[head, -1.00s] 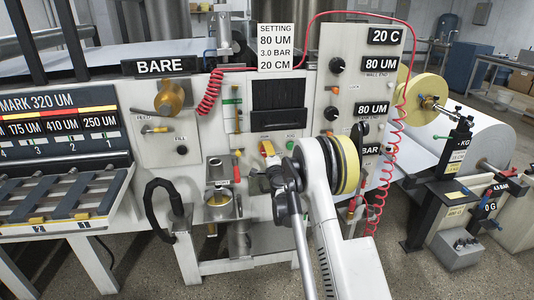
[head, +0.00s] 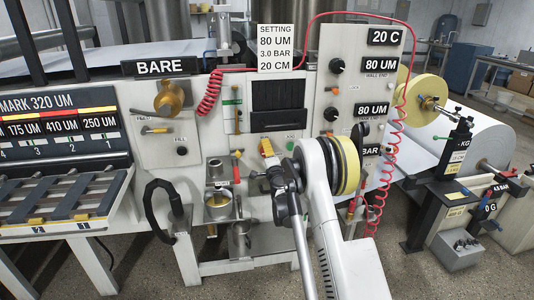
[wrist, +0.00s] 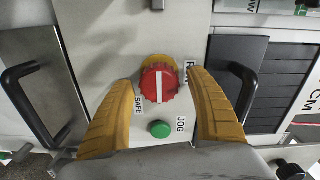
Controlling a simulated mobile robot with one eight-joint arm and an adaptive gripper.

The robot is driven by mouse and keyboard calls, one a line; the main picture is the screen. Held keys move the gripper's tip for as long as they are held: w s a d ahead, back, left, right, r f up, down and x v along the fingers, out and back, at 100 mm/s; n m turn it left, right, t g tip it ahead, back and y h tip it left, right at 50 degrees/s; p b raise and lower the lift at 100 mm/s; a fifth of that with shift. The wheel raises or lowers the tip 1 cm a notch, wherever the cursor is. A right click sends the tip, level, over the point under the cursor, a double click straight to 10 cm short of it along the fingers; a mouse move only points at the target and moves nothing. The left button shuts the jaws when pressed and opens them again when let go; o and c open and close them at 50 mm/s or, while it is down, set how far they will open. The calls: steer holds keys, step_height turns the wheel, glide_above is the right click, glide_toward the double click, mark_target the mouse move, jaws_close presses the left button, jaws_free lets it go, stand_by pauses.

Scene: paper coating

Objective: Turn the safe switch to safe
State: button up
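The safe switch is a red round knob (wrist: 159,83) with a white line, on a yellow backing, in the wrist view. Its white line runs nearly up and down in that picture, between the RUN label (wrist: 190,71) at upper right and the SAFE label (wrist: 138,105) at lower left. My gripper (wrist: 163,82) is open, with one yellow finger on each side of the knob and a narrow gap visible at each side. Depth and contact are unclear. In the head view my gripper (head: 268,165) is at the white panel, and my arm partly covers this area.
A green button (wrist: 159,129) marked JOG sits just below the knob in the wrist view. Black handles flank it at left (wrist: 28,105) and right (wrist: 245,92). In the head view a coiled red hose (head: 387,160) hangs right of my arm, and a metal cup (head: 220,205) stands left.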

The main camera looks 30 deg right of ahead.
steer(key=v, duration=1.2)
steer(key=s+a+r+n+y, duration=0.2)
steer(key=a+r+n+y, duration=0.35)
steer(key=a+r, duration=0.5)
steer(key=s+a+r+n+g+y, duration=0.2)
steer(key=s+a+r+n+g, duration=0.15)
steer(key=s+a+n, duration=0.45)
steer(key=s+a+f+n+g+h, duration=0.1)
steer(key=s+f+n+g, duration=0.1)
steer(key=s, duration=1.2)
steer(key=s+a+f+n+g+h, duration=0.1)
steer(key=s+a+f+n+g, duration=0.1)
steer(key=s, duration=1.3)
step_height(320, 180, down, 3)
steer(key=n+g, duration=0.1)
steer(key=g, duration=0.2)
steer(key=shift+a+r+n, duration=0.2)
steer(key=shift+n, duration=0.15)
steer(key=shift+w+h, duration=0.1)
steer(key=shift+h, duration=0.15)
